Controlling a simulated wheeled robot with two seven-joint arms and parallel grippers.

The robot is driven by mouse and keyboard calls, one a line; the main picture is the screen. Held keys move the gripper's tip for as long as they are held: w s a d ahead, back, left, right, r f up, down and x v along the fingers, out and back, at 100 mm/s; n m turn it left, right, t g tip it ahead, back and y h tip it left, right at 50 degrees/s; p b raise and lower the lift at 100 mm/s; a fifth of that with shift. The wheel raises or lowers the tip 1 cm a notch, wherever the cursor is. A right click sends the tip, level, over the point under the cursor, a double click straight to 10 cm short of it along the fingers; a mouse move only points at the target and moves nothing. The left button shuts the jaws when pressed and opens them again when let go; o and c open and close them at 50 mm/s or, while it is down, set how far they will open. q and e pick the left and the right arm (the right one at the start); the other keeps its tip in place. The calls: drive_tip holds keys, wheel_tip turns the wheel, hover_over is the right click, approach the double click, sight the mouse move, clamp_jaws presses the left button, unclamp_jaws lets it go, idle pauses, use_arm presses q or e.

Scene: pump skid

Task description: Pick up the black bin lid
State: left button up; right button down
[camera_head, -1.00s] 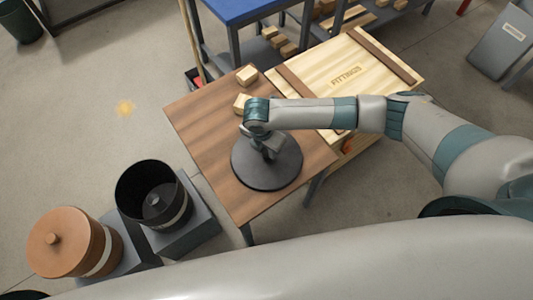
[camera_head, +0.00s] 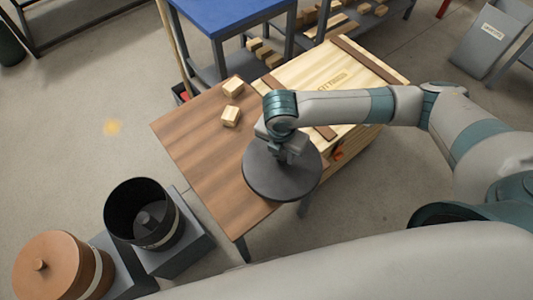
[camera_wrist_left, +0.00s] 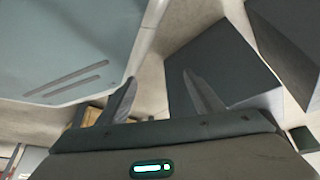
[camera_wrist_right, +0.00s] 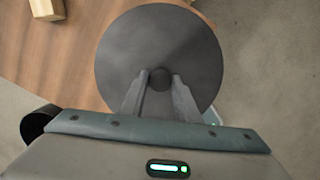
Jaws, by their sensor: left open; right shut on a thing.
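The black bin lid (camera_head: 270,182) is a round dark disc with a small knob. My right gripper (camera_head: 287,152) is shut on the knob; in the right wrist view the fingertips (camera_wrist_right: 160,82) close on it from both sides, with the lid (camera_wrist_right: 160,40) spread beyond. The lid overlaps the right edge of the brown table (camera_head: 195,140) and seems held above it. The black bin (camera_head: 120,212) stands open at the lower left, with a dark knobbed shape inside. My left gripper (camera_wrist_left: 163,95) is open and empty in the left wrist view, and is outside the head view.
A brown lidded bin (camera_head: 45,265) stands beside the black bin on grey blocks. Two wood blocks (camera_head: 231,116) lie on the table. A wooden crate (camera_head: 330,80) and a blue-topped table (camera_head: 230,12) stand behind.

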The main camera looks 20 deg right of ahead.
sight(292, 166)
drive_tip(key=s+d+r, duration=0.2)
drive_tip(key=shift+d, duration=0.4)
use_arm(q)
drive_tip(key=shift+w+d+r, duration=0.3)
drive_tip(key=shift+w+d, duration=0.2)
drive_tip(key=shift+w, duration=0.35)
drive_tip(key=shift+s, duration=0.1)
drive_tip(key=shift+a, duration=0.1)
use_arm(e)
drive_tip(key=shift+a, duration=0.1)
